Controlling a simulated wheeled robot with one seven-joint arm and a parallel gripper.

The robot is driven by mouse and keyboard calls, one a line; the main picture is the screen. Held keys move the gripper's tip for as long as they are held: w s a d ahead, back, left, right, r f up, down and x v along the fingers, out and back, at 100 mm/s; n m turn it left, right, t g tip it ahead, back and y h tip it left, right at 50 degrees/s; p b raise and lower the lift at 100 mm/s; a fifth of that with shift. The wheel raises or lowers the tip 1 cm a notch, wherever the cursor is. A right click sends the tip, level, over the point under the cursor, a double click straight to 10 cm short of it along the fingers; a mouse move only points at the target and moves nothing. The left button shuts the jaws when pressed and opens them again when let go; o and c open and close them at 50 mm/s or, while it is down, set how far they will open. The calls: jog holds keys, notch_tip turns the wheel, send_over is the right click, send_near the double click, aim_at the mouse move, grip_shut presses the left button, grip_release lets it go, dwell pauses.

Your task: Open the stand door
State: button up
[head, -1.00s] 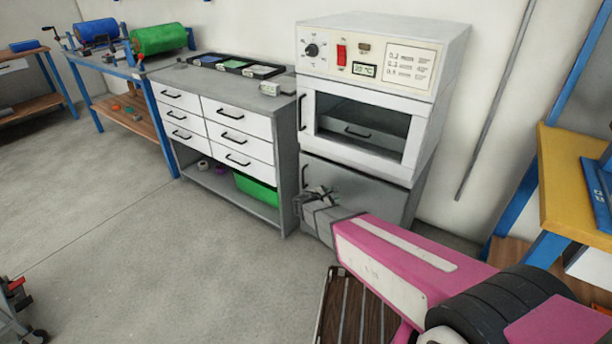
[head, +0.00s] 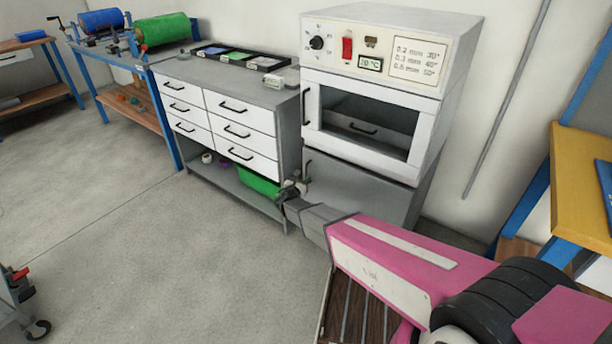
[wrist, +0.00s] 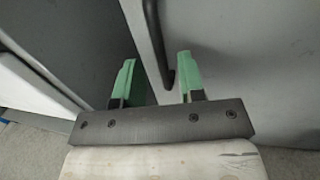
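The stand door (head: 355,190) is the plain grey panel below the white oven, and it looks shut in the head view. Its dark upright bar handle (head: 308,170) is near the door's left edge. My gripper (head: 291,187) is low at that edge, beside the handle's lower part. In the wrist view my gripper (wrist: 157,62) is open, with two green fingers apart. The handle (wrist: 153,38) appears between the fingertips there, closer to the right one. Neither finger clearly touches it, and the depth is hard to judge.
The oven (head: 372,90) stands on top of the stand. A grey drawer cabinet (head: 290,150) with a green bin (head: 258,185) on its lower shelf is close on the left. A yellow-topped table (head: 580,190) is at the right.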

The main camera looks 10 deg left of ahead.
aim_at(306, 174)
jog(key=shift+w+d, duration=0.2)
jog(key=shift+w, duration=0.65)
jog(key=shift+w+d, duration=0.15)
jog(key=shift+w, duration=0.7)
grip_shut()
